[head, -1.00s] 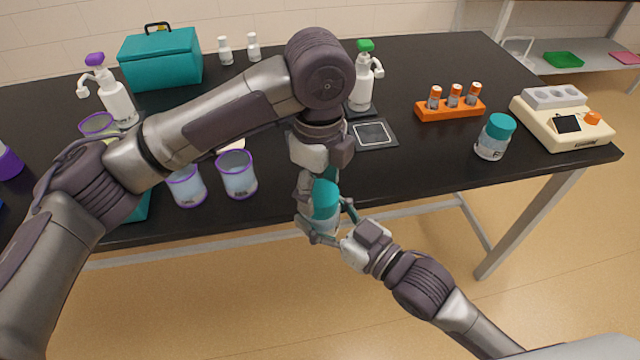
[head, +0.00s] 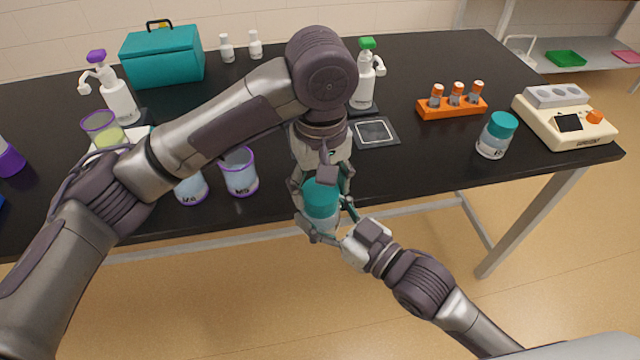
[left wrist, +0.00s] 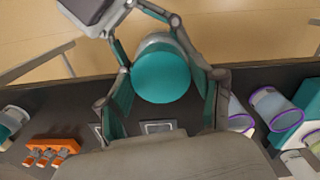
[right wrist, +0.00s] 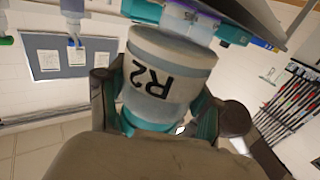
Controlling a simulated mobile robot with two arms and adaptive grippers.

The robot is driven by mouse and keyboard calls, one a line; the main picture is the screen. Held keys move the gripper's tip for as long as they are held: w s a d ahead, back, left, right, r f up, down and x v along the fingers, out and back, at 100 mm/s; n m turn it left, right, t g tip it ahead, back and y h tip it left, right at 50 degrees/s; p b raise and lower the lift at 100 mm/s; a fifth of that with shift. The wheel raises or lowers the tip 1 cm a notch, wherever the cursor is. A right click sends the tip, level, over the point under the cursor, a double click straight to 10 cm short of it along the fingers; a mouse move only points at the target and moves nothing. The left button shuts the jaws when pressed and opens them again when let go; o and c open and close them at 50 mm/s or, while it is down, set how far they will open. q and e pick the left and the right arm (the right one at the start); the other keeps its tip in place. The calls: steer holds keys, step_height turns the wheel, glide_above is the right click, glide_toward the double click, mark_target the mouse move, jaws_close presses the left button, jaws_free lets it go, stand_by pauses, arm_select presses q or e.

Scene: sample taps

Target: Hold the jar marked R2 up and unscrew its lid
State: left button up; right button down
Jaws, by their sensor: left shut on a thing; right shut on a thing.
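The jar marked R2 (right wrist: 165,80) is held clear of the table, in front of its near edge. Its white label shows upside down in the right wrist view. My right gripper (head: 328,230) is shut around the jar's body from below right. The jar's teal lid (head: 321,197) faces up and also shows in the left wrist view (left wrist: 161,78). My left gripper (head: 320,186) comes down from above, its fingers on both sides of the lid, shut on it. The lid appears seated on the jar; its thread is hidden.
Another teal-lidded jar (head: 496,135) stands on the black table (head: 430,155) at right, near a cream device (head: 565,120) and an orange vial rack (head: 452,107). Purple-rimmed cups (head: 239,172) stand left of my left gripper. Free floor lies below the held jar.

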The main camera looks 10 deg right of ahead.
arm_select(q)
steer(key=n, duration=0.2)
steer(key=shift+a+f+n, duration=0.1)
steer(key=shift+n, duration=0.2)
stand_by(0.4)
steer(key=shift+r, duration=1.15)
